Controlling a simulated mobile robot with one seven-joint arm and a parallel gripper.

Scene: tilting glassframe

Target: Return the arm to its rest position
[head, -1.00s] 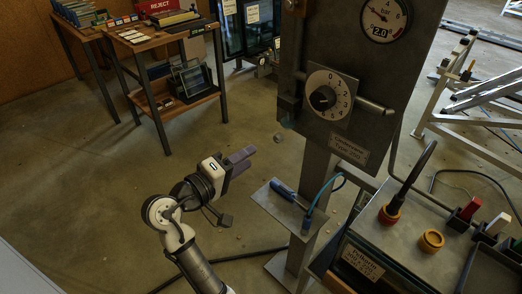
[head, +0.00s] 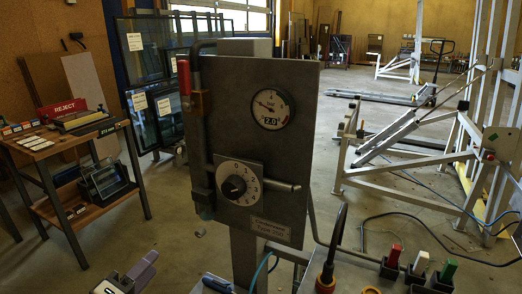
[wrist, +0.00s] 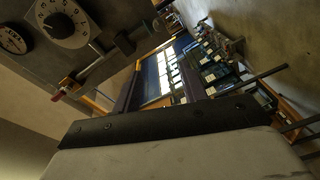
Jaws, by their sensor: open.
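My gripper (head: 146,266) shows at the bottom edge of the head view, left of the grey control panel (head: 290,100), with its purple-grey fingers pointing up and to the right. Most of my arm is below the picture. In the wrist view the two dark fingers of my gripper (wrist: 156,78) stand apart, and I see nothing between them but the distant windows. The gripper is open and empty. It looks clear of the panel.
The panel carries a pressure gauge (head: 271,109), a dial (head: 236,186) and a red-handled valve (head: 184,78). A wooden table (head: 64,148) with a REJECT box (head: 62,112) stands left. Grey metal frames (head: 425,150) stand right. Floor between table and panel is mostly clear.

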